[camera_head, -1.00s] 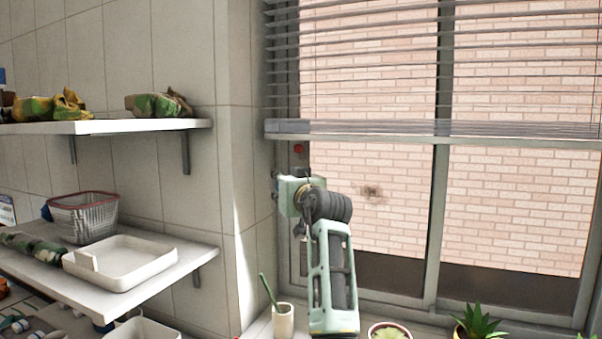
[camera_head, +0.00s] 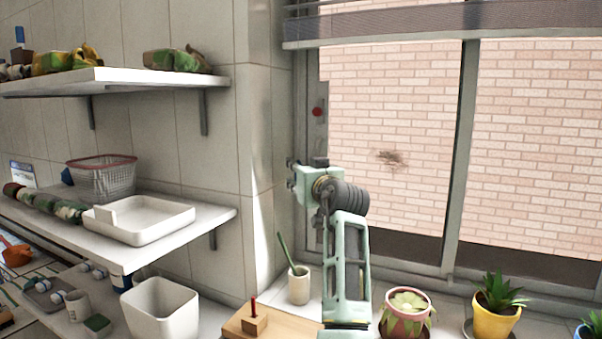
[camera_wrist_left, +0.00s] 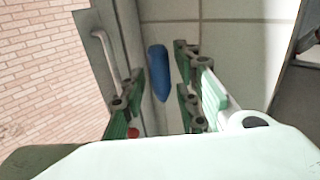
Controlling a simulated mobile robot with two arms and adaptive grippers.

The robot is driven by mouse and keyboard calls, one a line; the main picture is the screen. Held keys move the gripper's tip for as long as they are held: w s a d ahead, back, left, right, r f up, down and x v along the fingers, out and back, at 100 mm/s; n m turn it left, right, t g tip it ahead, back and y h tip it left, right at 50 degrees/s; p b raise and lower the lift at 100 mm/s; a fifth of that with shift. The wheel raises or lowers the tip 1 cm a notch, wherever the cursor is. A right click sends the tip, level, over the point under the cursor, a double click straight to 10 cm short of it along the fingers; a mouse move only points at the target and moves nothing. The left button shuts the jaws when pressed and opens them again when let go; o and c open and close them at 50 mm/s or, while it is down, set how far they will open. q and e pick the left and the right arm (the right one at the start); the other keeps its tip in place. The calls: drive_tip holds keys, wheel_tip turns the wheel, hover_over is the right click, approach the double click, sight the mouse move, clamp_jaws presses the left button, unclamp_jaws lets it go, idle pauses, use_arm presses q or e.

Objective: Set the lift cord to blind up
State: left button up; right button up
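The window blind's bottom part and rail (camera_head: 400,28) cross the top of the head view, with bare window below; its upper part is out of frame. I cannot make out the cord itself. A blue rounded piece (camera_wrist_left: 158,72), possibly the cord's pull, shows in the left wrist view near the tiled wall, between my left fingers. My left gripper (camera_head: 291,174) is at the window's left edge, beside the wall corner. In the left wrist view, the gripper (camera_wrist_left: 160,90) is open, with visible gaps on both sides of the blue piece. My right gripper is out of view.
A white cup (camera_head: 299,286), a pink pot (camera_head: 405,318) and a yellow pot (camera_head: 495,325) stand on the sill below my left arm. A wooden board (camera_head: 240,327) lies beside them. Shelves (camera_head: 150,77) line the left wall. A red dot (camera_head: 317,112) marks the window frame above the gripper.

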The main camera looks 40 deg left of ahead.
use_arm(q)
drive_tip(key=shift+o, duration=0.2)
drive_tip(key=shift+r, duration=0.1)
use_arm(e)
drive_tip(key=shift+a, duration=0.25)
use_arm(q)
drive_tip(key=v, duration=1.2)
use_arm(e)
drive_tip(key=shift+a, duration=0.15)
